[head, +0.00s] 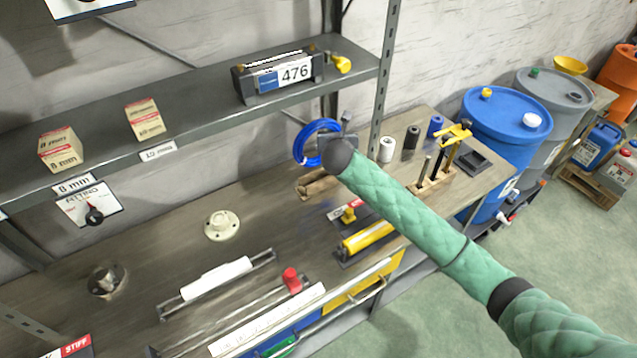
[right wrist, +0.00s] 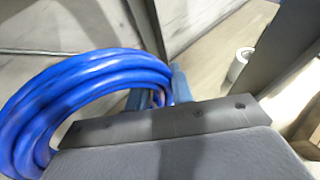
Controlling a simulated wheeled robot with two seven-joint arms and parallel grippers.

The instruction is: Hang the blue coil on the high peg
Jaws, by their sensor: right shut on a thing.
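The blue coil (head: 298,143) is a ring of several turns of blue hose, held up above the back of the workbench, just below the shelf's front edge. My right gripper (head: 328,144), at the end of the green-sleeved arm, is shut on the coil's right side. In the right wrist view the coil (right wrist: 95,68) fills the left side, and its turns pass between blue-grey fingertips (right wrist: 155,92). The gripper body hides part of the coil. I cannot make out the high peg in either view. My left gripper is not in view.
The workbench (head: 150,255) below carries a flange, rods and spools. Blue and grey drums (head: 505,125) stand at right.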

